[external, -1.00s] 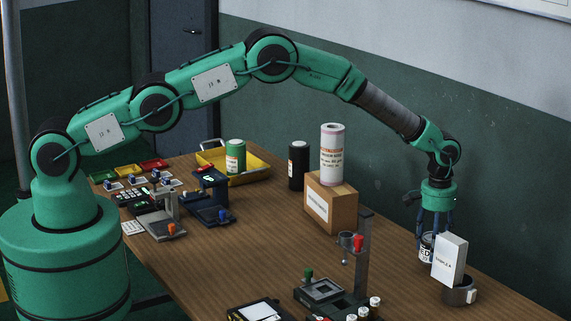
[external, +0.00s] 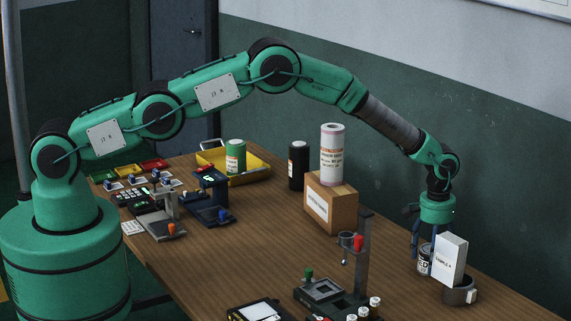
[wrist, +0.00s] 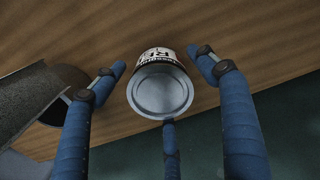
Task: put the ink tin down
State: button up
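The ink tin (external: 425,262) is a small can with a black and white label. It appears to stand on the wooden table at the far right, partly hidden by a white box. In the wrist view its round metal lid (wrist: 161,91) faces the camera. My gripper (external: 424,243) is low above it, with its blue fingers around the tin. In the wrist view the gripper (wrist: 163,58) is open: the left and right fingers stand clear of the tin, and the third finger is close to the lid's lower edge.
The white box (external: 450,259) sits in a dark round holder (external: 460,296) right beside the tin. A stand with a red knob (external: 358,243) and a cardboard carton (external: 331,208) are to the left. Bare table (external: 400,278) lies left of the tin; the wall is behind.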

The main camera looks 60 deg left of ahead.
jog(key=shift+r, duration=0.1)
notch_tip(320, 180, up, 12)
jog(key=shift+r+p, duration=0.1)
jog(key=shift+p, duration=0.55)
dwell(0.3)
dwell(0.5)
